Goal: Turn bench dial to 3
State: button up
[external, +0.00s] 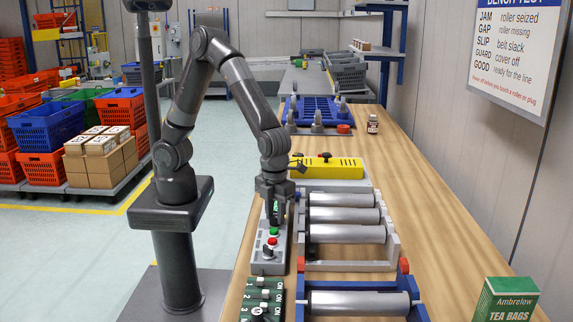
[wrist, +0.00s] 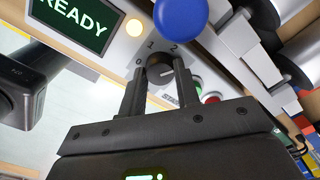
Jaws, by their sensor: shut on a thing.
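The bench dial (wrist: 158,68) is a dark round knob with a pale line on its face, on a light grey panel. The marks 0, 1 and 2 show around it; a 3 is not visible, and the right finger covers that side. I cannot tell for sure which mark the line points to. My gripper (wrist: 159,75) is shut on the dial, one finger on each side. In the external view my gripper (external: 272,212) points down over the far part of the grey control box (external: 268,256), and the dial is hidden there.
Green (external: 274,232) and red (external: 272,241) buttons are on the box. A roller frame (external: 345,266) stands right beside it. The bench's right side is mostly clear.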

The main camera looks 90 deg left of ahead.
aim_at(275, 217)
jog(key=m, duration=0.5)
jog(key=shift+m, duration=0.4)
dwell(0.4)
jog(key=o, duration=1)
notch_tip(275, 217, up, 11)
jog(key=shift+f, duration=0.1)
